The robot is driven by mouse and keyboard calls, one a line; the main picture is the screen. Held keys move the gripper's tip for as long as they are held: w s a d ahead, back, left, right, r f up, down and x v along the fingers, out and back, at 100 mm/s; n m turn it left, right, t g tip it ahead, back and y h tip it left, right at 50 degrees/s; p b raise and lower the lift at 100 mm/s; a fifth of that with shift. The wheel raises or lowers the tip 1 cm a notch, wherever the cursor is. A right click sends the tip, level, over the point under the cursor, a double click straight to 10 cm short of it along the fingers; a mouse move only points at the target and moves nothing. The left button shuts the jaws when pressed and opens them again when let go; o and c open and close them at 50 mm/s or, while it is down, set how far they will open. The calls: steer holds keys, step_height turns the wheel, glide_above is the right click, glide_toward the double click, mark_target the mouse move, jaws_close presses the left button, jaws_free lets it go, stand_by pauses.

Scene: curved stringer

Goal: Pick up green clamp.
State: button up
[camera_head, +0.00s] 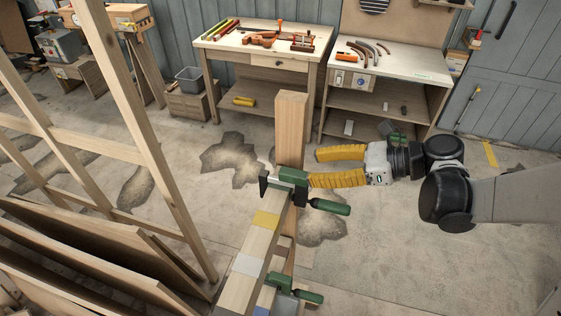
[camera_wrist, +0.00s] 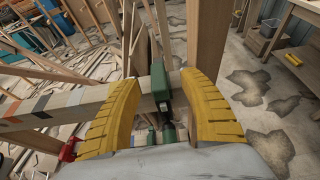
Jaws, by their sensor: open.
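A green clamp (camera_head: 290,176) with a dark metal jaw sits on the end of a horizontal wooden beam (camera_head: 252,245), beside an upright post (camera_head: 291,120). Its green handle points right. My gripper (camera_head: 314,168) has two yellow fingers, spread open, coming from the right at the clamp's level. In the wrist view, the clamp (camera_wrist: 160,84) shows between the two fingers (camera_wrist: 159,76), with the beam running behind it. I cannot tell whether a finger touches the clamp. A second green clamp (camera_head: 297,292) is lower on the frame.
A red clamp (camera_wrist: 68,149) is on the beam side at left in the wrist view. A wooden frame and leaning boards (camera_head: 100,265) fill the left. A workbench with tools (camera_head: 265,42) and a shelf bench (camera_head: 385,70) stand behind. Open floor lies between.

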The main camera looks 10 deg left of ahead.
mark_target(288, 171)
steer(key=x, duration=0.3)
steer(key=shift+s+a+f, duration=0.15)
steer(key=shift+s+f, duration=0.05)
steer(key=shift+s, duration=0.1)
steer(key=b+x, duration=0.1)
steer(key=x, duration=0.5)
steer(key=shift+r, duration=0.1)
jaws_close()
